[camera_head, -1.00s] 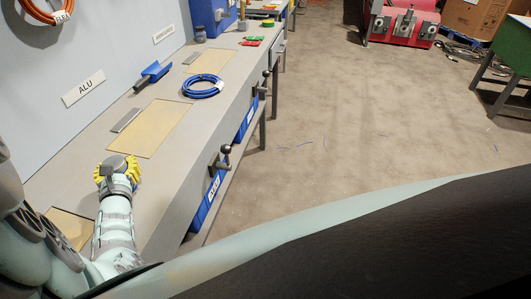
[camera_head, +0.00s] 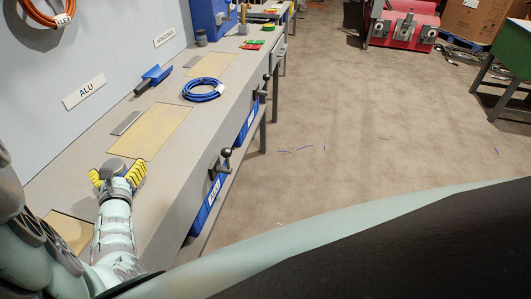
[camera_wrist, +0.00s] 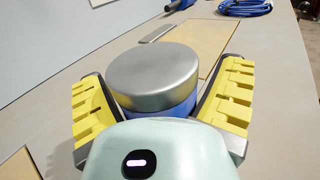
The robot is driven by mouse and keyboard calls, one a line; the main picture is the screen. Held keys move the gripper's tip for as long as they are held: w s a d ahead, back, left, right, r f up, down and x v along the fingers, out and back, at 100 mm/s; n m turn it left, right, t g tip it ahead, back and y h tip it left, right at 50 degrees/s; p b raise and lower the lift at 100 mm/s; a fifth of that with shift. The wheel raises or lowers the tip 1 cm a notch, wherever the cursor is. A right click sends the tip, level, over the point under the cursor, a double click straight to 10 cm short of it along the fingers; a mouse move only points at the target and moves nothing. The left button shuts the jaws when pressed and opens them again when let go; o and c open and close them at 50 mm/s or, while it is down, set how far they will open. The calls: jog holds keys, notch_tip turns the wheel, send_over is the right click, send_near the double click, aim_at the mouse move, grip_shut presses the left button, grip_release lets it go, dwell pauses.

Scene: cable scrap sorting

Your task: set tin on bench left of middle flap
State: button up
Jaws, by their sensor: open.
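The tin (camera_wrist: 156,75) has a round silver lid and a blue body. It stands upright between the open fingers of my gripper (camera_wrist: 163,88) in the wrist view, with space at both sides. In the head view the tin's dark grey top (camera_head: 113,165) shows between the spread yellow fingers of my gripper (camera_head: 117,174). The tin appears to rest on the grey bench (camera_head: 88,150); its base is hidden. The middle flap (camera_head: 155,130), a tan panel, lies beyond the tin, apart from it in the head view.
A near flap (camera_head: 68,230) and a far flap (camera_head: 210,64) lie along the bench. A blue cable coil (camera_head: 202,90), a blue scoop (camera_head: 153,78) and a dark jar (camera_head: 200,38) are farther along. A vise-like handle (camera_head: 222,160) juts from the front edge. The wall stands at left.

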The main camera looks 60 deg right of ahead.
jog(key=shift+d+r, duration=0.1)
jog(key=shift+r, duration=0.1)
jog(key=v, duration=1.2)
jog(key=shift+p, duration=0.4)
